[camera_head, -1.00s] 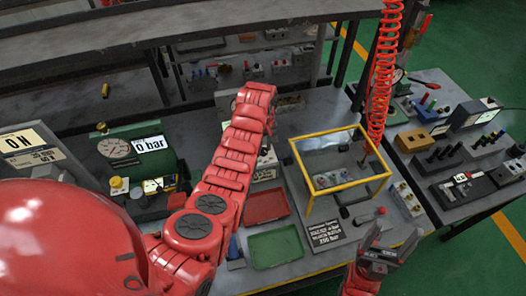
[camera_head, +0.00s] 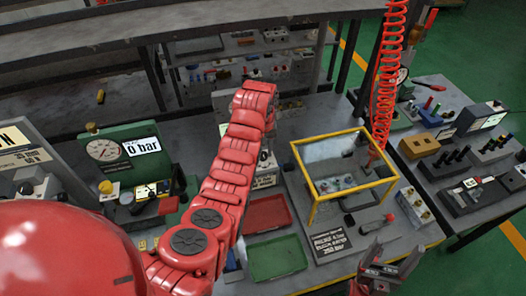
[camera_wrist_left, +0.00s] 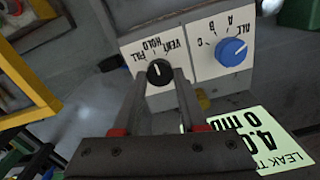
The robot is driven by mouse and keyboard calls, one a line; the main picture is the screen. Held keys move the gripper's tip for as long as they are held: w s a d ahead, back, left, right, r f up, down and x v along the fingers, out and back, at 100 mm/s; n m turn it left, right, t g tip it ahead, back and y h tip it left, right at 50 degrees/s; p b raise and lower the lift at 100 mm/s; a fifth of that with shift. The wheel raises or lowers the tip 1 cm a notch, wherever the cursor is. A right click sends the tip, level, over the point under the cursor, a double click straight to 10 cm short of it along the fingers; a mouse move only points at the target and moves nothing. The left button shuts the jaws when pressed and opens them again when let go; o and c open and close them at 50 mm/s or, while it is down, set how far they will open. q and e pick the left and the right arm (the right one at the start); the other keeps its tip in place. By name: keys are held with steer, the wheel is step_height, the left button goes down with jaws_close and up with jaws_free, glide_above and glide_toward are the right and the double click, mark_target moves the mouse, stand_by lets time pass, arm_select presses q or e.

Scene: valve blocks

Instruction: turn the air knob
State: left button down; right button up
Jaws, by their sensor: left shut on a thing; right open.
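In the left wrist view, a black knob (camera_wrist_left: 159,72) sits on a white plate marked FILL, HOLD and VENT; I take it as the air knob. My left gripper (camera_wrist_left: 161,78) is shut on it, one finger on each side. A blue knob (camera_wrist_left: 231,51) on the plate to its right, marked ALL, A, B, C, is apart from the fingers. In the head view my red left arm reaches over the bench and hides its gripper and the knob. My right gripper (camera_head: 391,256) is open and empty near the bench's front right edge.
A yellow-framed clear box (camera_head: 310,188) stands right of my left arm. A red tray (camera_head: 266,213) and a green tray (camera_head: 277,258) lie on the bench. A gauge unit (camera_head: 125,150) reading 0 bar stands left. A red coiled hose (camera_head: 386,75) hangs at the right.

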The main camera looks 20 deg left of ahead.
arm_select(q)
steer(key=shift+c, duration=2.2)
jaws_free()
steer(key=shift+r, duration=0.1)
step_height(320, 180, up, 9)
steer(key=p, duration=0.7)
step_height(320, 180, up, 8)
glide_above(263, 154)
steer(key=shift+w+r, duration=0.1)
steer(key=shift+w, duration=0.05)
